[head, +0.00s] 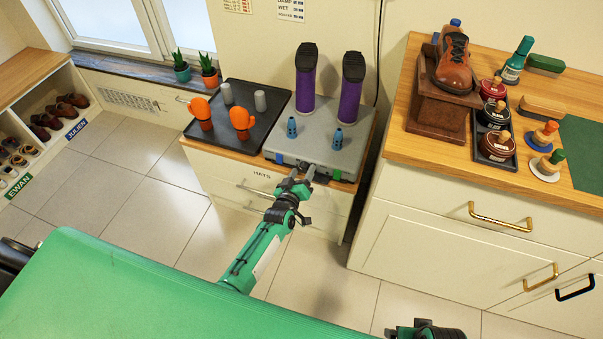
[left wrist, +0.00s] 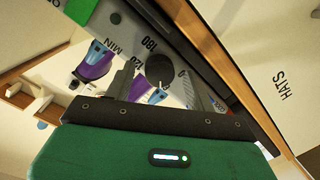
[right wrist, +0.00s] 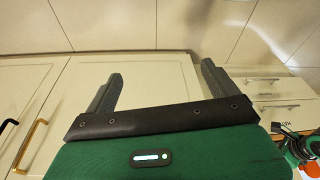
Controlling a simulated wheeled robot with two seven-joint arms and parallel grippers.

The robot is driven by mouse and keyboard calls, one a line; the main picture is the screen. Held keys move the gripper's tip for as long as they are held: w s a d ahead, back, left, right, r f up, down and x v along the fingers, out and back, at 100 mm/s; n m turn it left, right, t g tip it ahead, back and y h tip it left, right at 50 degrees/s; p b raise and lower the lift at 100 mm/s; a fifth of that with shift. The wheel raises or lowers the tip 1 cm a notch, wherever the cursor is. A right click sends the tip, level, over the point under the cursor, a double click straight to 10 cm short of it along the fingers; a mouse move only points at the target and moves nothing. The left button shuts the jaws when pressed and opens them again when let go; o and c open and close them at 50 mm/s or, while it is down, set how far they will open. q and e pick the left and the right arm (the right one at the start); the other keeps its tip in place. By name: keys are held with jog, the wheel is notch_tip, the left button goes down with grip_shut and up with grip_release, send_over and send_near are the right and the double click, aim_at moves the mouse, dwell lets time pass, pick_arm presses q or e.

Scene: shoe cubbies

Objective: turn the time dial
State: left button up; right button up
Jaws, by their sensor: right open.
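The time dial (left wrist: 159,69) is a dark round knob with a light pointer mark on the grey front panel (left wrist: 130,50) of the boot dryer, with "MIN", "120" and "180" printed near it. In the head view the grey dryer (head: 350,148) sits on the hats cabinet, and the dial is too small to make out. My left gripper (head: 302,171) is at the dryer's front edge. Its fingers (left wrist: 160,88) stand apart, with the dial showing between them; contact cannot be told. My right gripper (right wrist: 160,85) is open and empty, facing cream cabinet fronts and floor.
Two purple boot tubes (head: 306,85) stand on the dryer, with two small blue nozzles (head: 337,138) in front. A wooden-topped counter (head: 400,140) with shoe-care items is at right.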

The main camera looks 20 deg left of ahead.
pick_arm(q)
jog(key=shift+s+r, duration=0.1)
jog(key=shift+s, duration=0.45)
jog(key=s+r+p, duration=0.1)
jog(key=s, duration=1.1)
jog(key=shift+s+a+r, duration=0.15)
jog(key=shift+s+a, duration=0.1)
jog(key=shift+s, duration=0.1)
pick_arm(e)
jog(key=f, duration=0.3)
jog(key=shift+s, duration=0.2)
jog(key=shift+a, duration=0.1)
